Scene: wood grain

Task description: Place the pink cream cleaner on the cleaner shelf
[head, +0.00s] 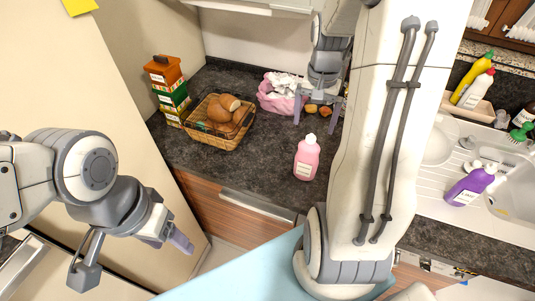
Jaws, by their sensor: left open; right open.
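The pink cream cleaner (306,160) is a pink bottle with a pale label, standing upright near the front edge of the dark counter. A small beige shelf or tray (481,116) behind the sink holds a yellow bottle and a white bottle; it may be the cleaner shelf. My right gripper (319,110) is open over the back of the counter, beyond the pink bottle and near a pink basket. My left gripper (132,256) is open and empty at the lower left, in front of the counter and well apart from the bottle.
A wicker bread basket (190,128), stacked boxes (168,88) and the pink cloth-filled basket (270,98) stand along the counter. A purple bottle (470,187) is by the sink (512,200). My large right arm link hides part of the counter and sink.

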